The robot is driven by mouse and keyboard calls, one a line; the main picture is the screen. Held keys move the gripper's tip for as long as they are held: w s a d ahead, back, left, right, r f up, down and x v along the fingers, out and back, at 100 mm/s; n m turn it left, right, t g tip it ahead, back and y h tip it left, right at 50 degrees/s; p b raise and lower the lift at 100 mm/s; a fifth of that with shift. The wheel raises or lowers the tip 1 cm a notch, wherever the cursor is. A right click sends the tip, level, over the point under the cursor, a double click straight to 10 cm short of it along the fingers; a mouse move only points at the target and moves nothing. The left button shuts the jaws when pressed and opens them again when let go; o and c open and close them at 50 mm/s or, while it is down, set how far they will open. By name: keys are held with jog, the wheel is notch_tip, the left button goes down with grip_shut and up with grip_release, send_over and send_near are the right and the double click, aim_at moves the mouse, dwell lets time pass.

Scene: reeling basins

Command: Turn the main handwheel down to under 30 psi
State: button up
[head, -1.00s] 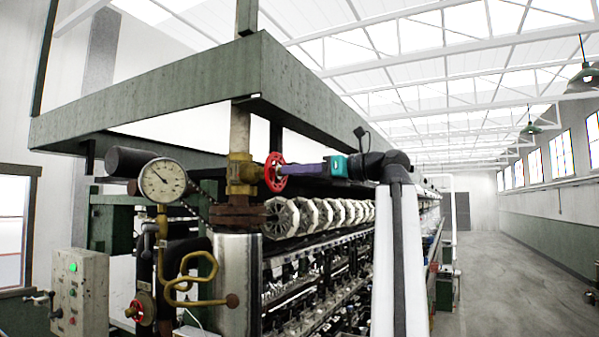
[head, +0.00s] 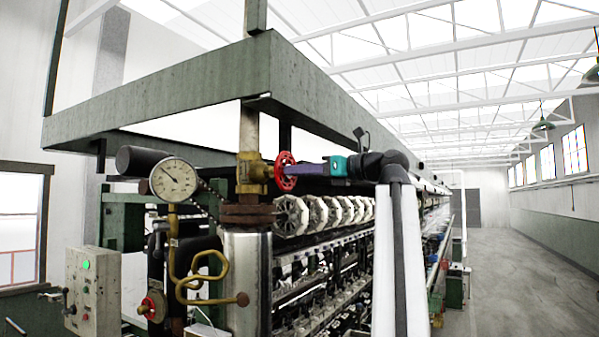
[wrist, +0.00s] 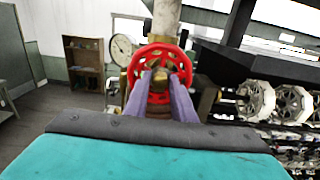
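The red main handwheel (head: 285,172) sits on a brass valve (head: 250,172) on the upright pipe. In the wrist view the handwheel (wrist: 157,58) is straight ahead. My gripper (head: 294,170) reaches it from the right, with its purple fingertips at the wheel's face. In the wrist view my gripper's fingers (wrist: 164,78) stand apart on either side of the brass hub; whether they press on it is unclear. A round pressure gauge (head: 174,180) is left of the valve; its needle points to the upper left, but its numbers are too small to read. It also shows in the wrist view (wrist: 122,47).
A smaller red handwheel (head: 154,306) is low on the left, near a control box (head: 93,290) with a green light. A curved brass pipe (head: 205,275) runs below the gauge. A green beam (head: 200,90) passes overhead. Pale reels (head: 290,217) stand behind. The aisle on the right is clear.

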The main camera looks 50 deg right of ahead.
jog(key=shift+m+p, duration=0.4)
jog(key=shift+m, duration=2.9)
jog(key=o, duration=0.9)
jog(key=shift+c, duration=0.2)
jog(key=v, duration=0.3)
